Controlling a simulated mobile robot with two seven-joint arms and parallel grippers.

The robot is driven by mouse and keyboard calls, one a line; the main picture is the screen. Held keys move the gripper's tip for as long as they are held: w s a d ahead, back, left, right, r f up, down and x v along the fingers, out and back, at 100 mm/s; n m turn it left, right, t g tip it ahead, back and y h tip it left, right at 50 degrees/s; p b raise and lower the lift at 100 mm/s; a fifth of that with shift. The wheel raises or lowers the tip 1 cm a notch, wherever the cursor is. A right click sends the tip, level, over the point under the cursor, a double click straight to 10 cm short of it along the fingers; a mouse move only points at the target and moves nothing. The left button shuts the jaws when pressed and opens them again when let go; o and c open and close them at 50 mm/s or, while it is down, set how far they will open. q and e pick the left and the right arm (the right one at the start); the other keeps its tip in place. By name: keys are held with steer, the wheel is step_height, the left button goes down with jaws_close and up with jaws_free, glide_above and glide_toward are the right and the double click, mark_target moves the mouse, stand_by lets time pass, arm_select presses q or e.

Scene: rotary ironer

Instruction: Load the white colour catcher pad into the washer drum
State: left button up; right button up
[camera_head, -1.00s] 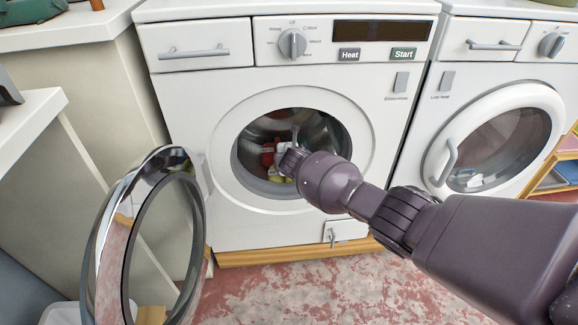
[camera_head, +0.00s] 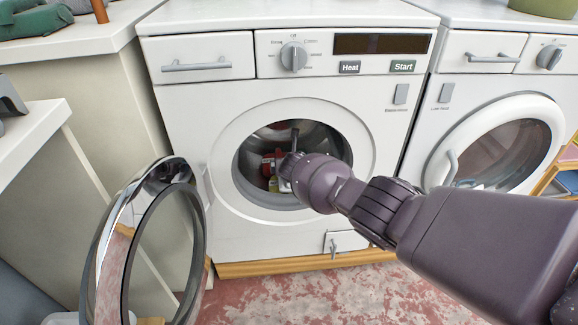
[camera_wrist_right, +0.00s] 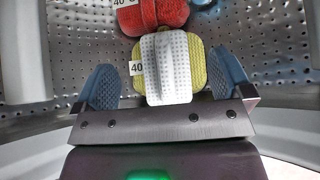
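The white pad (camera_wrist_right: 166,68), dimpled and rectangular, lies inside the washer drum (camera_head: 320,140) against a yellow cloth-like item (camera_wrist_right: 203,65). In the right wrist view it is between the two blue fingertips of my right gripper (camera_wrist_right: 164,84), with a gap on each side. The gripper is open and reaches through the round door opening; it also shows in the head view (camera_head: 288,162), where my wrist hides much of it. A small part of the pad shows below it (camera_head: 285,187). My left gripper is not in view.
A red rolled item (camera_wrist_right: 150,14) with a tag lies deeper in the drum. The washer's open door (camera_head: 108,225) hangs at the left. A second machine with a closed door (camera_head: 497,145) stands at the right. Counters (camera_head: 85,35) are at the left.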

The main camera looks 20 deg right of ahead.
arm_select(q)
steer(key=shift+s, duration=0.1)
arm_select(e)
steer(key=shift+s+r+p, duration=0.2)
steer(key=shift+r+p, duration=0.2)
arm_select(q)
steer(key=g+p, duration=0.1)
steer(key=p, duration=0.1)
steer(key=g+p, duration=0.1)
steer(key=p, duration=0.2)
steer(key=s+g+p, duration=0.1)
steer(key=p, duration=0.2)
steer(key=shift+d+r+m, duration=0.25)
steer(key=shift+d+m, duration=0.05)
arm_select(e)
steer(key=v, duration=1)
steer(key=shift+s+a+f, duration=0.1)
steer(key=shift+f, duration=0.1)
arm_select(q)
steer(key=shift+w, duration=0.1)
